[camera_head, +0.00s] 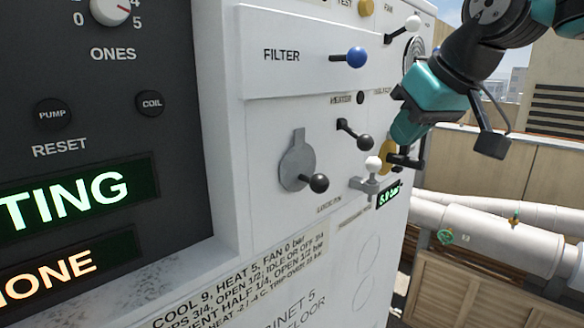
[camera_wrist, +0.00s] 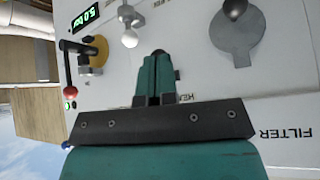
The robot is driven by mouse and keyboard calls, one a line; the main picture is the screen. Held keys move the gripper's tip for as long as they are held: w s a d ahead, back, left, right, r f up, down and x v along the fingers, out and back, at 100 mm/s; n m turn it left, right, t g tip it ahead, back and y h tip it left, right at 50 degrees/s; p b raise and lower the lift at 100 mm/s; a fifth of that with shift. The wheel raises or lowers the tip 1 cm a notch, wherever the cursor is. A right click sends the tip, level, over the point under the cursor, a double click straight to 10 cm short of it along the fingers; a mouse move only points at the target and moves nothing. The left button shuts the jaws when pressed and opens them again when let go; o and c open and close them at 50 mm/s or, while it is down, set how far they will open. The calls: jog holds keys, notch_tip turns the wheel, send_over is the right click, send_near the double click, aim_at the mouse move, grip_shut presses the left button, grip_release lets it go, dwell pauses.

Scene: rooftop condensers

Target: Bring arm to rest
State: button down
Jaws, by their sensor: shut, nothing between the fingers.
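My gripper (camera_head: 400,132) is teal and dark and sits close to the right part of the white cabinet front (camera_head: 270,115) in the head view. In the wrist view its two teal fingers (camera_wrist: 157,58) lie together, shut with nothing between them. The fingers point at the white panel between a white-knobbed lever (camera_wrist: 130,38) and a grey plate (camera_wrist: 237,50). I cannot tell whether the fingertips touch the panel. My arm reaches in from the upper right of the head view.
The head view shows a blue FILTER knob (camera_head: 356,57), black-knobbed levers (camera_head: 318,183) (camera_head: 365,142) and a white knob (camera_head: 373,164) near my gripper. A red-knobbed lever (camera_wrist: 69,90) shows in the wrist view. White pipes (camera_head: 490,235) run at right. Open air lies right of the cabinet.

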jog(key=s+a+f+n+g+b, duration=0.1)
jog(key=s+f+g+b, duration=0.4)
jog(key=s+f, duration=1.6)
notch_tip(320, 180, down, 3)
jog(key=shift+s+a+f+n+g+y, duration=0.15)
jog(key=shift+s+a+n+g+y, duration=0.15)
jog(key=shift+n+g, duration=0.25)
jog(key=shift+w+a+r, duration=0.1)
jog(key=shift+r, duration=0.25)
jog(key=shift+a, duration=0.1)
